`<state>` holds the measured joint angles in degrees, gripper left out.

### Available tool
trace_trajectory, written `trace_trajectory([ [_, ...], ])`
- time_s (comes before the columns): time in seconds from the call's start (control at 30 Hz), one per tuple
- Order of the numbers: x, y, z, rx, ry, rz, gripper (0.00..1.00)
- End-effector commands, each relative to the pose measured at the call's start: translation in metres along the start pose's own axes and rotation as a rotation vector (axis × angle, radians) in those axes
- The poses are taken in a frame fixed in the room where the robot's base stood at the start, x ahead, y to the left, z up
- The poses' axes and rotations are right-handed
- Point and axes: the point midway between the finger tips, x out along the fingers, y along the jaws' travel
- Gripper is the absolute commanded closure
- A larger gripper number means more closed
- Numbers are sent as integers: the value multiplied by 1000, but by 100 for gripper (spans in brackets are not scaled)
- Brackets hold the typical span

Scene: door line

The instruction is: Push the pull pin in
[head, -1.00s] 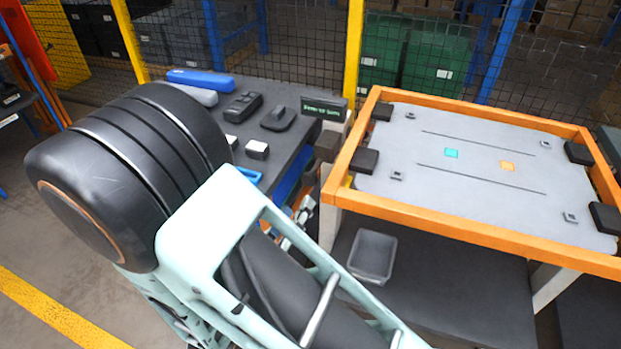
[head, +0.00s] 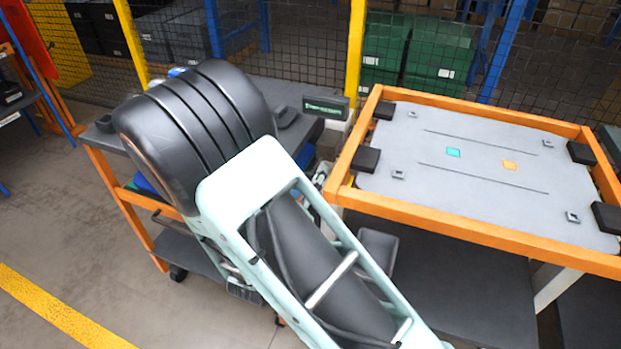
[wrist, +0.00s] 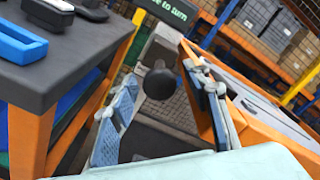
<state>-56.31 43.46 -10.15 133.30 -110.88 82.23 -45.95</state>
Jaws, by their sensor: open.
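A dark round knob (wrist: 160,84), which looks like the pull pin's head, shows in the wrist view below a small sign. My gripper (wrist: 163,74) is open, with one finger to each side of the knob in the picture. Nothing is held. I cannot tell how far the knob is from the fingertips or whether anything touches it. In the head view my arm covers most of this area, and the knob cannot be made out.
The green-lettered sign (head: 326,107) stands between the dark-topped cart (head: 106,139) and the orange-framed table (head: 470,228). The cart's orange leg (wrist: 30,142) is left of my gripper. The table's orange edge (wrist: 262,133) is close on the right.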

Motion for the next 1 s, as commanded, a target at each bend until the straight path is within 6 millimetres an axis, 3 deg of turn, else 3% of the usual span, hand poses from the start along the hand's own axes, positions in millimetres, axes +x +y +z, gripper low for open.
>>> trace_trajectory([
  [0.13,0,0,0,0,0,0,57],
  [0.53,0,0,0,0,0,0,100],
  [0.77,1,0,0,0,1,-1,100],
  [1.0,30,-2,0,0,3,-4,100],
])
